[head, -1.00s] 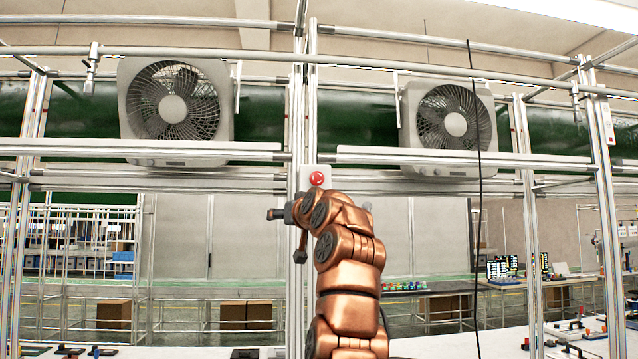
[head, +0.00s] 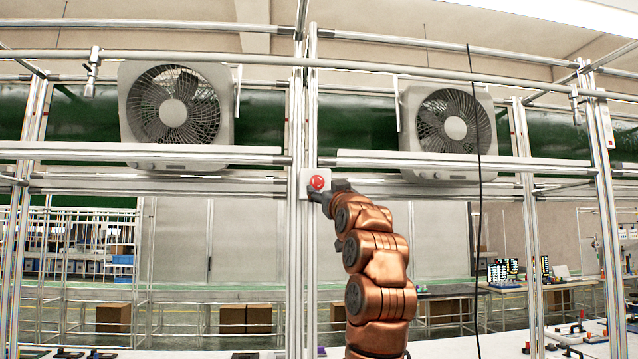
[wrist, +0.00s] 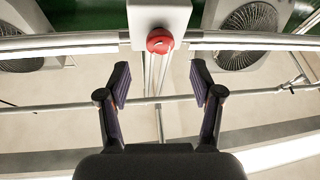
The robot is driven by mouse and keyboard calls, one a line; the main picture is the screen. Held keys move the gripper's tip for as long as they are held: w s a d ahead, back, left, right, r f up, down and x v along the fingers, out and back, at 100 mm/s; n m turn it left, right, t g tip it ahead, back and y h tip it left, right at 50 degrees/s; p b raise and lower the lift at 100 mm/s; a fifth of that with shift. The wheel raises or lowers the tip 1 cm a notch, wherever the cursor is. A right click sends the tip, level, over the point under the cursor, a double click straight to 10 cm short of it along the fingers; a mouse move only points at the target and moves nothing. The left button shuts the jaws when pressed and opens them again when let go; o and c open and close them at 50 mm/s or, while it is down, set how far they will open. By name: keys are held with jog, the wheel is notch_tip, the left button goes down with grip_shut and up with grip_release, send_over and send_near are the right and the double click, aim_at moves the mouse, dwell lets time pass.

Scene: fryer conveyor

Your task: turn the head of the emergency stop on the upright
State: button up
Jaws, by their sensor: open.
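The emergency stop has a red round head (head: 317,183) on a pale box (head: 305,187) fixed to the metal upright (head: 300,255). In the wrist view the red head (wrist: 160,41) sits beyond the fingertips, near the middle line, with its white box (wrist: 158,14) behind it. My gripper (wrist: 158,72) is open and empty, one finger to each side of the middle line. In the head view my gripper (head: 330,190) is at the right of and just below the red head, partly overlapping the box. Whether it touches the box cannot be told.
Two box fans, left (head: 175,105) and right (head: 450,125), hang at either side of the upright. A black cable (head: 476,200) hangs at the right. Tables with small items stand lower right.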

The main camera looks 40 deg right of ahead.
aim_at(318, 183)
jog(key=shift+p+x, duration=1.95)
jog(key=shift+x, duration=1.5)
jog(key=shift+c, duration=0.3)
